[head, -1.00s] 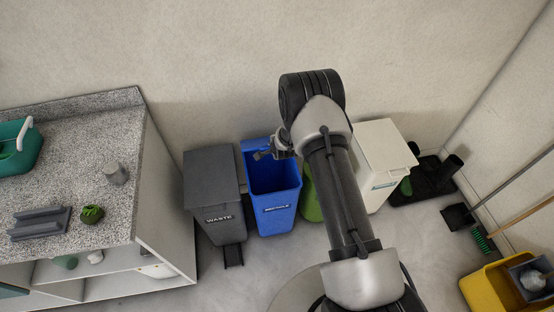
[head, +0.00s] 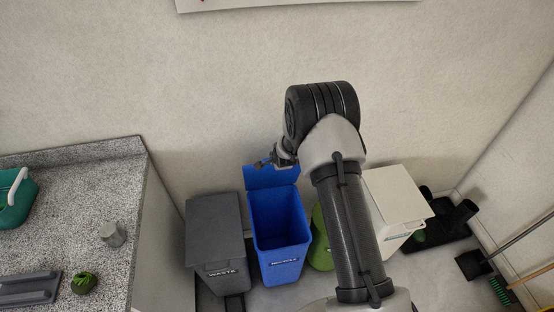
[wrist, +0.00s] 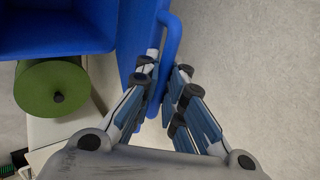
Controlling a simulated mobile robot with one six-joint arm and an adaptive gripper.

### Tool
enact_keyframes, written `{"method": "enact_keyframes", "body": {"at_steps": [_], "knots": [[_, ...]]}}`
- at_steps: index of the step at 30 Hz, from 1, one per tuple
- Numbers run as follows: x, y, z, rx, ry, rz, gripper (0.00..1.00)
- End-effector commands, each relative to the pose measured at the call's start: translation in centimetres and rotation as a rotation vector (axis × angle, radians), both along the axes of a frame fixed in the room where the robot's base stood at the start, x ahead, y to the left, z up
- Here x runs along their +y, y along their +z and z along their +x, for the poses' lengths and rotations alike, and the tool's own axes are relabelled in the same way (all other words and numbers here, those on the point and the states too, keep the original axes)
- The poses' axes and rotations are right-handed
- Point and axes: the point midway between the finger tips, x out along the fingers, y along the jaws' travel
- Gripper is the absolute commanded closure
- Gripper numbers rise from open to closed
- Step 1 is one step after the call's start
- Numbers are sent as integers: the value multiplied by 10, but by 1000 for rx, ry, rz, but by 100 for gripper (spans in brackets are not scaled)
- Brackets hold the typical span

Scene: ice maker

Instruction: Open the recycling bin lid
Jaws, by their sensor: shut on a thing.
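The blue recycling bin (head: 279,243) stands on the floor between a grey waste bin and a green bin, and its open top shows its inside. Its blue lid (head: 262,180) stands raised at the back, near the wall. My gripper (head: 268,162) is at the lid's upper edge. In the wrist view, my gripper (wrist: 164,100) is shut on the lid's edge by its looped blue handle (wrist: 172,36). The bin's opening (wrist: 55,25) shows at the upper left there. The fingers hide part of the lid's edge.
The grey waste bin (head: 215,230) is shut, left of the blue bin. The green bin (head: 320,240) and a white bin (head: 396,200) stand to the right, partly behind my arm. A speckled counter (head: 90,200) is at the left. The wall is close behind.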

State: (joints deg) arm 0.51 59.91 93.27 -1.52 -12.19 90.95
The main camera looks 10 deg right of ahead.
Motion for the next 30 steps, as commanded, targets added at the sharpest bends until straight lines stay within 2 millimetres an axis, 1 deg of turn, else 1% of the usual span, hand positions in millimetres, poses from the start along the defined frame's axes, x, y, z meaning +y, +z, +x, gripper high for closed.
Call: {"method": "enact_keyframes", "body": {"at_steps": [8,9,17,26,30], "knots": [[0,2,1,-5,5,-4,100],[0,2,1,-5,5,-3,88],[0,1,1,-3,2,-2,71],[0,1,0,-2,1,-1,70],[0,9,-5,-4,1,-1,70]]}}
